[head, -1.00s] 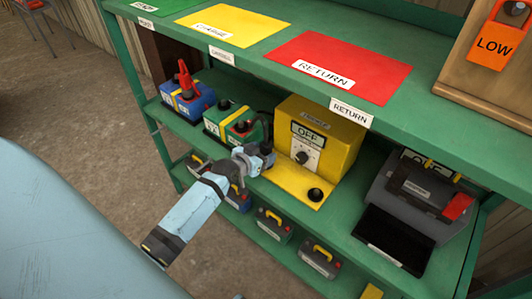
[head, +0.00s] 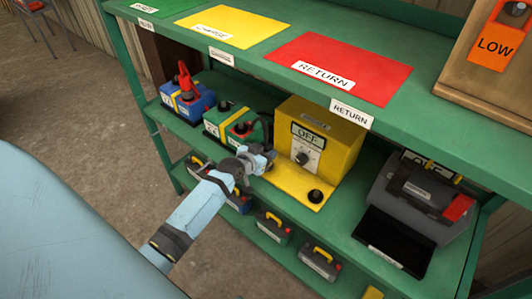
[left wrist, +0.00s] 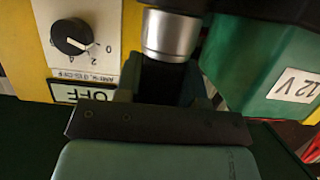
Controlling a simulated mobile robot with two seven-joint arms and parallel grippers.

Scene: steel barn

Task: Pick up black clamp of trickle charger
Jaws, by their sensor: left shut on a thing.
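The yellow trickle charger (head: 345,150) stands on the middle shelf, its display reading OFF. My left gripper (head: 262,157) is in front of the gap between the charger and a green battery (head: 222,122). It is shut on a dark piece with a silver band, which appears to be the black clamp (left wrist: 168,85); the gripper hides most of it in the head view. In the left wrist view, the charger (left wrist: 100,20) and the green battery (left wrist: 265,70) flank it. The red clamp (head: 183,78) is up on the blue battery (head: 190,100). My right gripper is out of view.
The green top shelf with yellow and red (head: 340,65) mats overhangs the middle shelf. A grey case (head: 425,195) and black tray (head: 393,240) lie right of the charger. Several small batteries (head: 320,262) stand on the lower shelf. Open floor lies in front.

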